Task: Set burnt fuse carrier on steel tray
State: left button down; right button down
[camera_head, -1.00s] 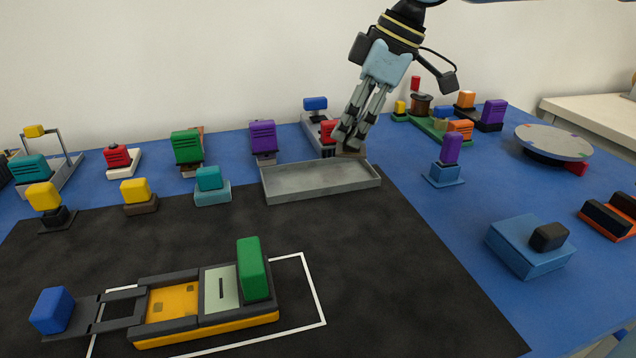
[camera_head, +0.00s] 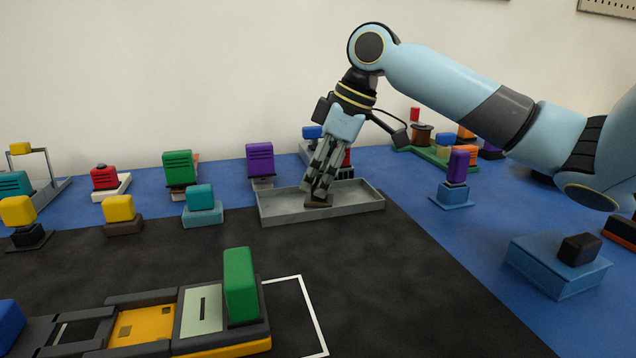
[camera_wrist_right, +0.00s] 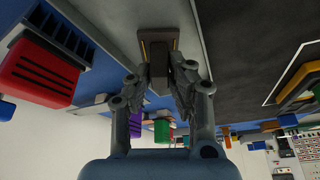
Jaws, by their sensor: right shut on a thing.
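My right gripper (camera_head: 318,192) reaches down over the steel tray (camera_head: 345,210), a shallow grey tray in the middle of the head view. It is shut on the burnt fuse carrier (camera_head: 317,201), a small dark brown piece low inside the tray outline. I cannot tell whether the carrier touches the tray floor. In the right wrist view the carrier (camera_wrist_right: 159,44) shows dark with orange stripes, between the fingers of my right gripper (camera_wrist_right: 168,85). The fingers hide part of the carrier. My left gripper is not in view.
A purple block (camera_head: 260,160) stands behind the tray's left end, and a teal block (camera_head: 200,198) is to its left. A yellow fuse holder with a green block (camera_head: 240,285) lies in front. A blue box (camera_head: 555,265) is at right.

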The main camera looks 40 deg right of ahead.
jog(key=shift+f, duration=0.1)
jog(key=c, duration=1.2)
grip_release()
